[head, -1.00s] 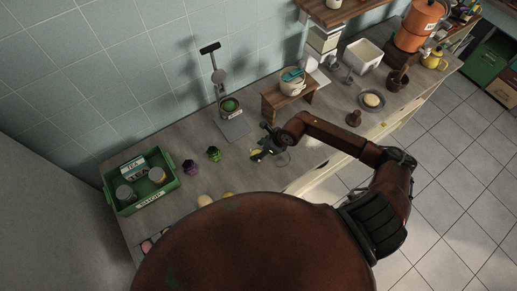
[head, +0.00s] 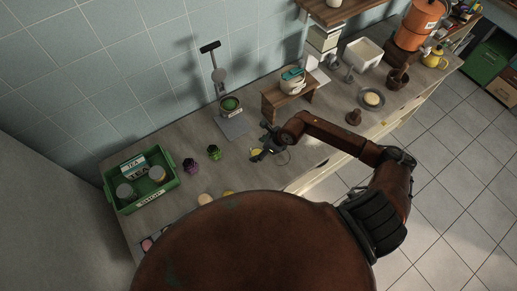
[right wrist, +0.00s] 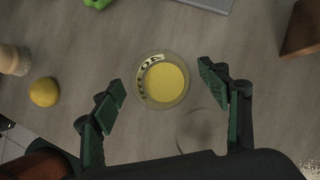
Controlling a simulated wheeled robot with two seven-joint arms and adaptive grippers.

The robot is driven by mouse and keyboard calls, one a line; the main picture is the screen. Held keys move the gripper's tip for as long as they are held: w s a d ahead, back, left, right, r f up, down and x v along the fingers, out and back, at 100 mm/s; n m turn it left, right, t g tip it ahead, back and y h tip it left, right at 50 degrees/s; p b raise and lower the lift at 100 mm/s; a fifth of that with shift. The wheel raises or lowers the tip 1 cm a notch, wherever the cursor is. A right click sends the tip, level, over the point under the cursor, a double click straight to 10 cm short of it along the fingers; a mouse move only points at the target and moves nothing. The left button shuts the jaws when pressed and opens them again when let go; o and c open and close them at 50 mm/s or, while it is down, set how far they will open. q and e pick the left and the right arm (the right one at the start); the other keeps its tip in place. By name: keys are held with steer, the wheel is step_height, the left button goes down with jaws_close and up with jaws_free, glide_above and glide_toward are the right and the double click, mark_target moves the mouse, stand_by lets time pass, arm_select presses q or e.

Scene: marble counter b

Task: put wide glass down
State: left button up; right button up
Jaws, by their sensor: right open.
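A round clear glass with yellow contents and a pale lettered band (right wrist: 163,80) stands on the counter, seen from above in the right wrist view. Its yellow also shows in the head view (head: 256,153). A second, faint clear round glass (right wrist: 200,131) is nearer the gripper's palm, slightly right. I cannot tell for certain which is the wide glass. My right gripper (right wrist: 163,88) is open, its fingers apart on either side of the yellow-filled glass with gaps showing; it also shows in the head view (head: 264,146). My left gripper is not in view.
A scale (head: 232,124) stands behind the gripper, and a wooden stand (head: 272,106) bearing a pot is to its right. Green and purple items (head: 214,152) and a green crate (head: 172,184) are to the left. A yellow ball (right wrist: 44,92) lies left in the wrist view.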

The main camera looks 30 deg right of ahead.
steer(key=b+v, duration=0.3)
steer(key=v, duration=0.9)
steer(key=shift+w, duration=0.1)
